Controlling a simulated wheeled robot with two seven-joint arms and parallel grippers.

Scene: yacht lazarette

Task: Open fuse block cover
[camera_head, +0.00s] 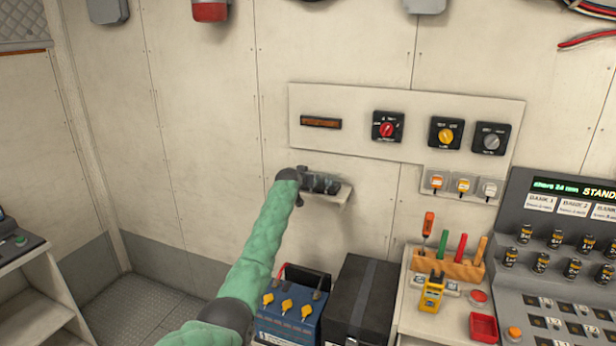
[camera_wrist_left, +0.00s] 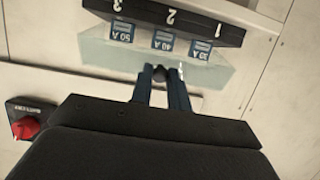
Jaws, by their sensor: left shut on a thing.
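The fuse block (camera_head: 322,181) sits on a small pale ledge on the wall, partly hidden behind my left arm. In the left wrist view it appears upside down as a black strip (camera_wrist_left: 165,20) numbered 1, 2, 3. Its clear, pale-green cover (camera_wrist_left: 110,55) shows with several amp-marked fuses behind it. My left gripper (camera_wrist_left: 159,82) is shut on a small dark knob (camera_wrist_left: 159,73) at the cover's edge. In the head view the left gripper (camera_head: 301,186) is at the block's left end. I cannot tell how far the cover is tilted. My right gripper is out of view.
A wall panel (camera_head: 350,105) with several rotary switches is above the block. A blue battery (camera_head: 290,322) and a black box (camera_head: 362,300) stand below. A tool rack (camera_head: 450,266) and a control console (camera_head: 560,260) are at the right. The wall left of the block is clear.

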